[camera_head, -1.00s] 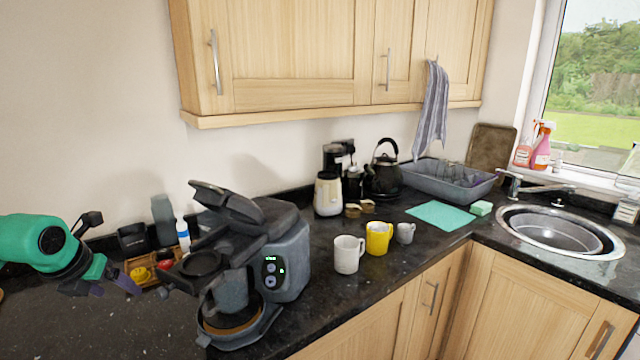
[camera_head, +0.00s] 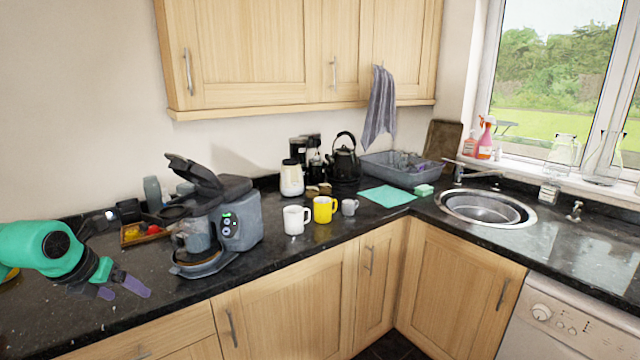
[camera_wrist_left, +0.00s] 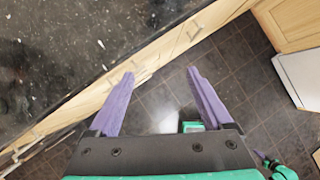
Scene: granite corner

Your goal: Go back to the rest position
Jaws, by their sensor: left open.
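My left gripper (camera_head: 122,290) is at the left of the head view, over the dark counter's left part, in front of and left of the coffee machine. In the left wrist view my left gripper (camera_wrist_left: 160,95) has its two purple fingers spread wide with nothing between them. Below the fingers show the counter edge, the cupboard fronts and the dark tiled floor. My right gripper does not show in the head view. A green and dark part, apparently mine, is at the bottom right of the left wrist view.
The coffee machine (camera_head: 240,222) stands open-lidded right of my left arm, with a small wooden tray (camera_head: 130,236) behind. A white mug (camera_head: 296,219), a yellow mug (camera_head: 324,209) and a grey mug (camera_head: 349,207) stand further right. The sink (camera_head: 486,207) is at the right. The front left counter is clear.

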